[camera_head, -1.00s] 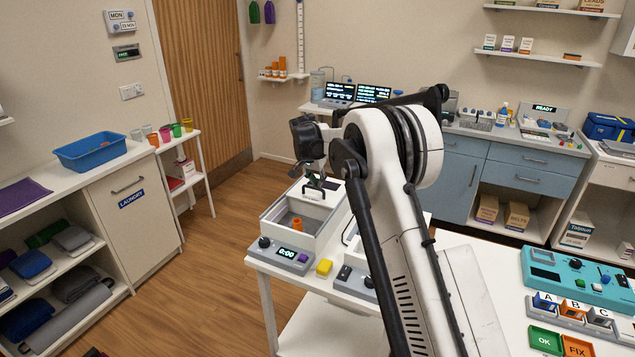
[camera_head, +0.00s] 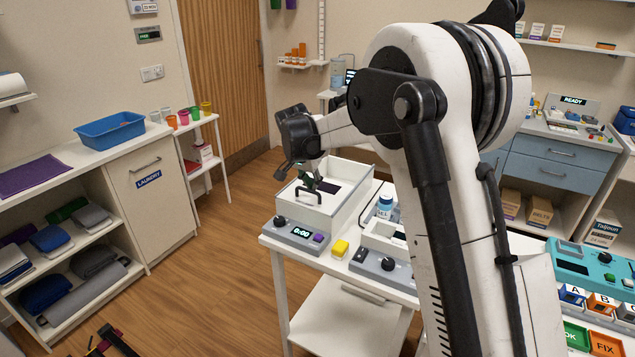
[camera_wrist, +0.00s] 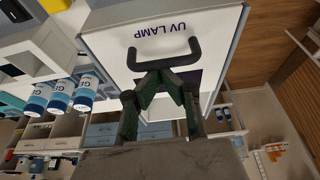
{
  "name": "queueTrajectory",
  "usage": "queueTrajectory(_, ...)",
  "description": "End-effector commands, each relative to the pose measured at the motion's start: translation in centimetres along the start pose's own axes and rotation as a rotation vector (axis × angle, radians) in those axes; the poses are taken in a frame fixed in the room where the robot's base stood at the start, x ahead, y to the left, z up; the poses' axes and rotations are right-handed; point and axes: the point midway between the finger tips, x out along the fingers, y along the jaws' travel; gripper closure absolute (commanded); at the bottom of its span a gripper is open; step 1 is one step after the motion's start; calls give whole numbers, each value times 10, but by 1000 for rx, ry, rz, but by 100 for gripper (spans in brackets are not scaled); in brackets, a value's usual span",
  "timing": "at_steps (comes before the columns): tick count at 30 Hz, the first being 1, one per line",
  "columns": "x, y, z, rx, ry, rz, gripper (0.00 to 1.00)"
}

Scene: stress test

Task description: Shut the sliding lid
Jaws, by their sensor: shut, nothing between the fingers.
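The white box (camera_head: 345,216) stands on the white table, with a control panel (camera_head: 297,233) reading 0:00 at its front. Its white sliding lid (camera_head: 325,200) spans the visible top, and no inside shows at the front. The lid has a dark bar handle (camera_head: 303,202), also seen in the wrist view (camera_wrist: 165,57) beside the words "UV LAMP". A dark patch (camera_head: 330,187) lies behind the handle; I cannot tell if it is a gap or a window. My gripper (camera_head: 313,186) is shut, its tips (camera_wrist: 163,80) close by the handle. I cannot tell if they touch it.
A yellow block (camera_head: 340,247) and a second device (camera_head: 380,264) sit right of the box. Blue-labelled bottles (camera_wrist: 62,92) stand close beside the box in the wrist view. My arm hides much of the right side.

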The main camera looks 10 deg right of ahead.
Motion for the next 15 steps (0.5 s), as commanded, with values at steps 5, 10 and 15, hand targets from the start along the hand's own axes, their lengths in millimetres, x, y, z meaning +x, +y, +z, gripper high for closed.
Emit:
queueTrajectory(5,-2,0,6,-1,-6,2,100)
queueTrajectory(10,-2,0,7,-2,-8,2,100)
queueTrajectory(15,-1,0,6,-2,-10,2,100)
